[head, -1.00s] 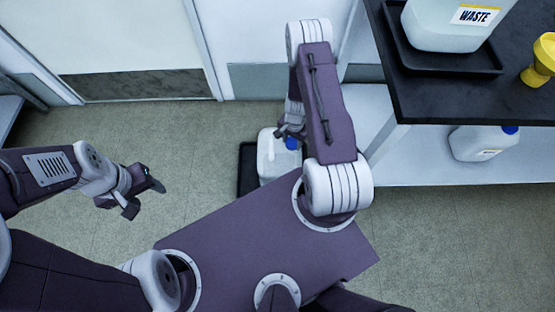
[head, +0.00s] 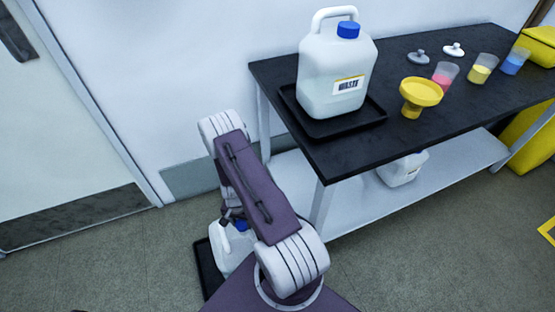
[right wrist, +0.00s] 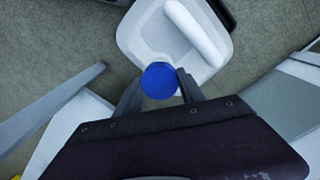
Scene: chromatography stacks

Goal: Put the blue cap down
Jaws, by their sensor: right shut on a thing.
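The blue cap (right wrist: 160,80) is between the two fingers of my right gripper (right wrist: 160,88) in the right wrist view. The gripper is shut on it. Below is a white jug (right wrist: 140,32) with a handle; I cannot tell whether the cap touches its neck. In the head view the cap (head: 241,225) shows partly behind my right gripper (head: 232,214), over the white jug (head: 230,252) on the floor. That jug stands in a black tray (head: 206,265), partly hidden by my arm. My left gripper is out of view.
A black bench (head: 350,152) stands at right. It bears a waste jug (head: 325,85) with its own blue cap (head: 348,30) in a tray (head: 330,128), a yellow funnel (head: 420,92) and several beakers. Another jug (head: 400,172) is on the lower shelf (head: 445,165). Floor at left is clear.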

